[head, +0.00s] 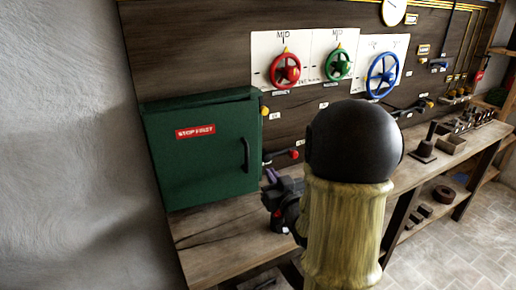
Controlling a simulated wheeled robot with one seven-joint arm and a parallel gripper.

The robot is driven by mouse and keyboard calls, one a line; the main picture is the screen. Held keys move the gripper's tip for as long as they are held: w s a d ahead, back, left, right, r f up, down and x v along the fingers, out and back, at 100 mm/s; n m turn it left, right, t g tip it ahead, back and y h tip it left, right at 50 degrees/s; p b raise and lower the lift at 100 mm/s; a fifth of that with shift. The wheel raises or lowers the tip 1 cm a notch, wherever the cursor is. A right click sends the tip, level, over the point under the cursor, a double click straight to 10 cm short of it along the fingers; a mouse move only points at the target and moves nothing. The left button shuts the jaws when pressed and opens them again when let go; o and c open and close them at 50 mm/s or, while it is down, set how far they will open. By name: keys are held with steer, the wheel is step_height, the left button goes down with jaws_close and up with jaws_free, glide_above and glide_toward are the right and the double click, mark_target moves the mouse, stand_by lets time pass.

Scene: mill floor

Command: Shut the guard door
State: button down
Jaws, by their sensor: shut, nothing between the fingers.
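The guard door (205,155) is the green front of a box on the wall panel at the left. It has a red "STOP FIRST" label (195,131) and a dark upright handle (246,155) near its right edge. The door looks shut or nearly so; I cannot tell whether a small gap remains. My gripper (272,185) is dark with purple parts, low and to the right of the door handle and apart from it. It looks shut and empty. My arm hides part of it.
Red (285,71), green (338,66) and blue (382,76) handwheels are on the panel. A red-tipped lever (293,154) sticks out right of the box. The wooden bench (215,240) is clear below the door. Small parts stand farther right.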

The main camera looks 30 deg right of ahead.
mark_target(254, 150)
steer(key=w, duration=0.3)
steer(key=w+p, duration=0.1)
steer(key=w, duration=0.3)
steer(key=w+d+p, duration=0.1)
steer(key=w, duration=0.3)
steer(key=shift+w, duration=0.2)
